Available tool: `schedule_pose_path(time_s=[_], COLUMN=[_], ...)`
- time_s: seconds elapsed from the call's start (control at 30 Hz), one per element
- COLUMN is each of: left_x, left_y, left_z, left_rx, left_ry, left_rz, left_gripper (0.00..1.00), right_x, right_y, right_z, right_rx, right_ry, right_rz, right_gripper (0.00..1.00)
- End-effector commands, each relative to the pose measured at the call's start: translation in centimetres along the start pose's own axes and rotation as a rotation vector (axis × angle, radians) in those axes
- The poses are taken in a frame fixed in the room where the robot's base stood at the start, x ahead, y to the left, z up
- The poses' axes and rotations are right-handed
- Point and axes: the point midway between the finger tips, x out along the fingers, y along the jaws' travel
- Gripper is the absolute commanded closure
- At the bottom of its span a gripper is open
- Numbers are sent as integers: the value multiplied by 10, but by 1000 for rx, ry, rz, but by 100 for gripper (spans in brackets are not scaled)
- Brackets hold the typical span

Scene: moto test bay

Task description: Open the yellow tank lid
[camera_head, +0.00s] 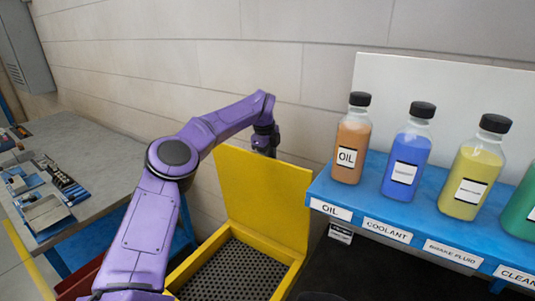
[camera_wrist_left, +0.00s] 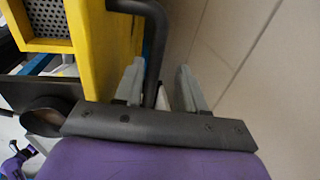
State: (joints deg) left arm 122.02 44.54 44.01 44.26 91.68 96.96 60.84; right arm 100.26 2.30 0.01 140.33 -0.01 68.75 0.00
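The yellow tank (camera_head: 292,273) stands low at the centre of the head view. Its yellow lid (camera_head: 262,195) is raised, standing roughly upright at the back and exposing a dark perforated grate (camera_head: 235,272). My left arm reaches over the tank. Its gripper (camera_head: 266,150) is partly hidden behind the lid's upper edge. In the left wrist view the left gripper (camera_wrist_left: 160,85) has its fingers apart, with the lid's black bar handle (camera_wrist_left: 152,45) between them. A gap shows between the handle and the right-hand finger. The lid (camera_wrist_left: 100,45) is beside the gripper. My right gripper is out of view.
A blue shelf (camera_head: 340,190) with several bottles, including an oil bottle (camera_head: 352,140), stands close to the right of the lid. A grey workbench (camera_head: 85,150) with tools is at left. A pale block wall (camera_head: 190,70) is close behind the lid and gripper.

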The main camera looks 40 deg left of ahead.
Motion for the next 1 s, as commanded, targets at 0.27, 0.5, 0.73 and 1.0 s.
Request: schedule_pose_path(time_s=[0.27,0.5,0.73,1.0], left_x=[-5,-44,-96,-110], left_y=[-2,-3,-2,0], left_z=[0,0,0,1], left_rx=[1,1,0,0], left_ry=[-1,-2,-2,-1], left_rz=[-8,-13,-10,-8], left_gripper=[62,62,62,62], right_x=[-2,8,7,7], right_y=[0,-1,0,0], right_z=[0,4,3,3], right_rx=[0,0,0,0], right_ry=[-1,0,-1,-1], right_rz=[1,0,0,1], right_gripper=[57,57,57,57])
